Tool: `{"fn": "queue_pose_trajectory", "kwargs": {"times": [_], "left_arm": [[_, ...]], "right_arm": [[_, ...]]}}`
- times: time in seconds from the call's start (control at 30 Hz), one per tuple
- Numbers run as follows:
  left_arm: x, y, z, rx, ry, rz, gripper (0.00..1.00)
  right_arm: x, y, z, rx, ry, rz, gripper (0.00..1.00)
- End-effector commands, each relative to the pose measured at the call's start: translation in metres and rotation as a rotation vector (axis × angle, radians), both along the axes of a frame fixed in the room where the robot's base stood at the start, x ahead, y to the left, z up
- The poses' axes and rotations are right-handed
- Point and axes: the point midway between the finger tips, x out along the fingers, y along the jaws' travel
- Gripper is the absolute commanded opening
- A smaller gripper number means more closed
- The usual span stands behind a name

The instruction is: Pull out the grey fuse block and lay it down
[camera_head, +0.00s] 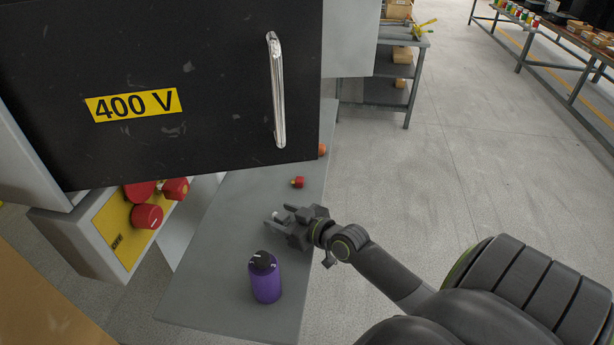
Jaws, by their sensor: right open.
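I cannot make out a grey fuse block in this view. A black cabinet door (215,50) with a yellow 400 V label (133,104) and an upright chrome handle (278,90) fills the upper left and hides what lies behind it. My right gripper (273,217) reaches in from the lower right over the grey bench top (222,240). Its fingers are apart and point left, below the door in the picture. Nothing is clearly held between them. My left gripper is not in view.
A purple bottle (265,282) with a black cap stands on the bench, close below my right gripper. A small red part (297,182) lies above the gripper. Red knobs (147,216) stick out from a yellow panel (118,240) at left. Open floor lies to the right.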

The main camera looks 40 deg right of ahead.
Motion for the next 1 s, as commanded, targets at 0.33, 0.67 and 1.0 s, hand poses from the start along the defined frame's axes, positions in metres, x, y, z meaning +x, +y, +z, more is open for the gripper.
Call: {"fn": "queue_pose_trajectory", "kwargs": {"times": [0.33,0.67,1.0], "left_arm": [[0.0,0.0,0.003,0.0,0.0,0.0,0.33],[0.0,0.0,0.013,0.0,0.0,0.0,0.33],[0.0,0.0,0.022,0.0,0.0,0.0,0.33]], "right_arm": [[-0.063,-0.013,0.015,-0.006,0.005,0.001,0.55],[-0.122,-0.026,0.032,-0.004,0.006,0.001,0.55],[-0.156,-0.032,0.041,0.0,0.002,0.0,0.55]]}}
